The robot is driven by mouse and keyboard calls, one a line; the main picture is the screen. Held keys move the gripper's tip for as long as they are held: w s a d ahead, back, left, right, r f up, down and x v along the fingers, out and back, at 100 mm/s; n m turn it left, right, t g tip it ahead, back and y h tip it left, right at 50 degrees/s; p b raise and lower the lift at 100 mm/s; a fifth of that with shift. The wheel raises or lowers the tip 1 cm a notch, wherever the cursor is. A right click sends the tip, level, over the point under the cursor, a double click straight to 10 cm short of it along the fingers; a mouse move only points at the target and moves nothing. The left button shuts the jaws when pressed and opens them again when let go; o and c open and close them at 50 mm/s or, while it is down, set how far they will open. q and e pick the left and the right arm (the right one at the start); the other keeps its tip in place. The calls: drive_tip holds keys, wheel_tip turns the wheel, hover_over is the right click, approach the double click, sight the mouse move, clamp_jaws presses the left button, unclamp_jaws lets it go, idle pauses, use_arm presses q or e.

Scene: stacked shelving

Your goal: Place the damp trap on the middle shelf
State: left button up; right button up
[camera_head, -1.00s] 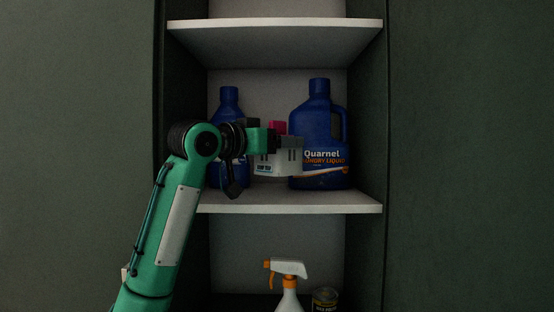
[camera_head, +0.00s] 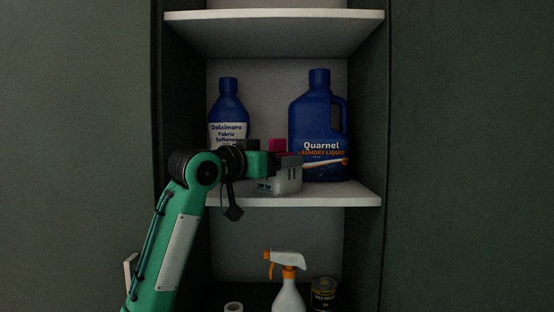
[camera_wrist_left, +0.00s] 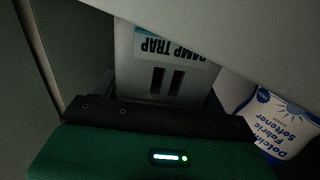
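My right gripper is not in view.
A blue softener bottle (camera_head: 228,110) stands back left on the middle shelf, and a blue laundry liquid jug (camera_head: 318,115) stands close on the right. The upper shelf (camera_head: 270,35) is overhead. A spray bottle (camera_head: 287,290) and dark can (camera_head: 323,293) stand below. Side walls flank the shelves.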

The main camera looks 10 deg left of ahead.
use_arm(q)
drive_tip(key=o, duration=0.4)
drive_tip(key=shift+s+a+f+b, duration=0.1)
drive_tip(key=shift+s+a+b, duration=0.2)
drive_tip(key=shift+s+b, duration=0.2)
drive_tip(key=shift+r+b+v, duration=0.2)
drive_tip(key=shift+b+v, duration=2.95)
drive_tip(key=shift+v, duration=2.35)
